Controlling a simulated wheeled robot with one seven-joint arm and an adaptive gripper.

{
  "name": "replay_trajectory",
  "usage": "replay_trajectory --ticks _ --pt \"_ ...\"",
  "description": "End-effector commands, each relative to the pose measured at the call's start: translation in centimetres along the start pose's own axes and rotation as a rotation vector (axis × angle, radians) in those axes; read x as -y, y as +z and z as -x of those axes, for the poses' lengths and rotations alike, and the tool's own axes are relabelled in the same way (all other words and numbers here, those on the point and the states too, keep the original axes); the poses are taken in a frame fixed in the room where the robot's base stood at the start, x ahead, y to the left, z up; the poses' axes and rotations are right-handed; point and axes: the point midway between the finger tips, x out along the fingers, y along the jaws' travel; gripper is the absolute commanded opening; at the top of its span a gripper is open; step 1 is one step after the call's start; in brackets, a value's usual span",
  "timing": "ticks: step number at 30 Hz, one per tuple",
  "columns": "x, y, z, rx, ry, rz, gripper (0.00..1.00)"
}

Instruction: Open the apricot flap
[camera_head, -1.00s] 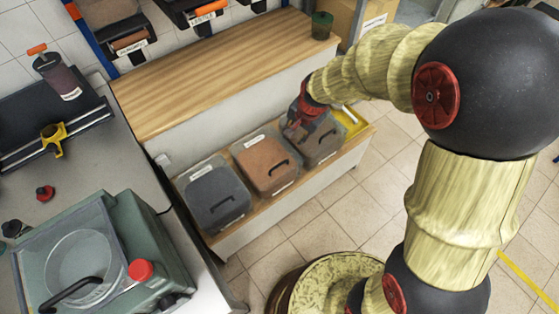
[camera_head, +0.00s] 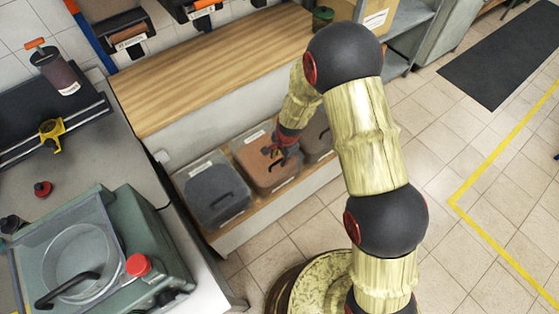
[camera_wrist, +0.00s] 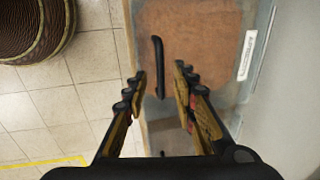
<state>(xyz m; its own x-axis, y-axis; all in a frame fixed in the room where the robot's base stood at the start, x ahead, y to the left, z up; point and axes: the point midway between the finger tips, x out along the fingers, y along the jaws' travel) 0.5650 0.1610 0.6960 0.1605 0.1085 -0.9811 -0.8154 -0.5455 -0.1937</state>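The middle bin (camera_head: 258,163) holds orange-brown contents under a clear lid with a black bar handle (camera_wrist: 158,66). Its white label (camera_wrist: 246,56) is too small to read surely; I take its shut lid for the apricot flap. My gripper (camera_head: 278,152) is over this lid in the head view and hides part of it. In the wrist view my gripper (camera_wrist: 160,75) is open, with the handle between the lines of its two fingers. I cannot tell how far the fingertips are from the handle. Nothing is held.
A grey-filled bin (camera_head: 214,193) stands left of the middle one, and a brown one (camera_head: 319,138) right, partly behind my arm. All sit on a low wooden shelf below a wooden counter (camera_head: 215,70). Tiled floor (camera_head: 330,215) in front is clear. A green machine (camera_head: 135,230) stands lower left.

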Motion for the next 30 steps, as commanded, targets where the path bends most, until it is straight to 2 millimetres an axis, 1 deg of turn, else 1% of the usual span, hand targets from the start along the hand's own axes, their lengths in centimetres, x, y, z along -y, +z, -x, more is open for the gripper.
replay_trajectory --ticks 1,4,14,28,30 --pt "0.01 -0.01 -0.77 0.000 -0.001 0.000 0.27" --pt "0.04 -0.03 -1.43 -0.001 -0.001 0.001 0.27" --pt "0.08 -0.04 -1.64 -0.001 -0.002 0.002 0.27" --pt "0.06 -0.04 -1.63 -0.001 -0.001 0.001 0.01" --pt "0.06 -0.04 -1.63 -0.001 -0.001 0.001 0.00"
